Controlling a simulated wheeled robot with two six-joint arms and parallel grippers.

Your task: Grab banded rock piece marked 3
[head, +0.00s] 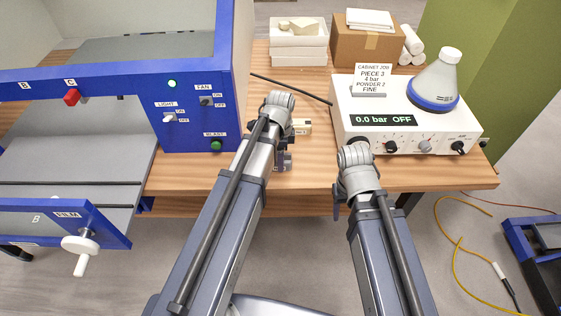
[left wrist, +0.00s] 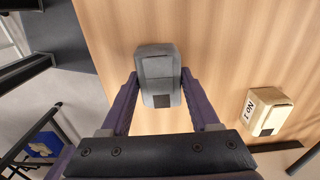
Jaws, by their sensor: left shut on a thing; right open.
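In the left wrist view my left gripper (left wrist: 160,78) is shut on a grey rock piece (left wrist: 157,68), one finger on each side. The piece has a faint line across it and a dark patch at its near end; I cannot read a number on it. In the head view my left gripper (head: 284,162) is at the bench's front edge, and its arm hides most of the piece. My right gripper (head: 339,200) is open in front of the bench, mostly hidden by its wrist.
A cream piece with a label (left wrist: 265,110) lies on the bench to the right of the held piece. The blue cabinet (head: 190,100) stands left. A white control box (head: 400,135) reading 0.0 bar OFF, with a job card (head: 372,78) naming piece 3, stands right.

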